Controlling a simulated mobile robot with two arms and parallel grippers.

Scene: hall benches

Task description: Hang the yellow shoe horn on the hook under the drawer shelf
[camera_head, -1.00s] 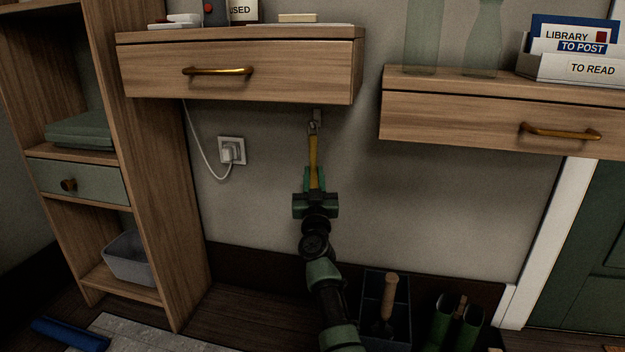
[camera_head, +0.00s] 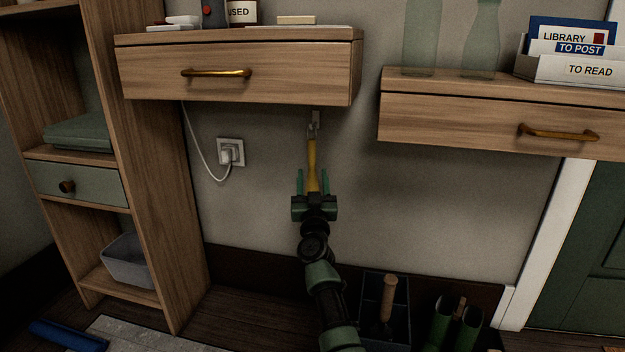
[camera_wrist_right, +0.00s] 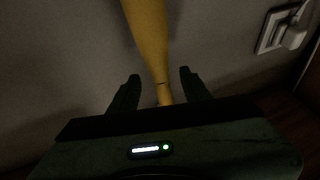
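The yellow shoe horn (camera_head: 312,155) hangs upright against the wall under the left drawer shelf (camera_head: 240,75). Its top end meets the small metal hook (camera_head: 316,118) below the shelf's right part; the exact contact is too small to make out. My right gripper (camera_head: 313,180) is open around the shoe horn's lower end. In the right wrist view the yellow shoe horn (camera_wrist_right: 149,40) runs down between the two spread fingers (camera_wrist_right: 160,84), with a gap on each side. My left gripper is not in view.
A wall socket with a white plug (camera_head: 229,154) is left of the shoe horn. A wooden shelf unit (camera_head: 160,170) stands at the left. A second drawer shelf (camera_head: 455,118) hangs at the right.

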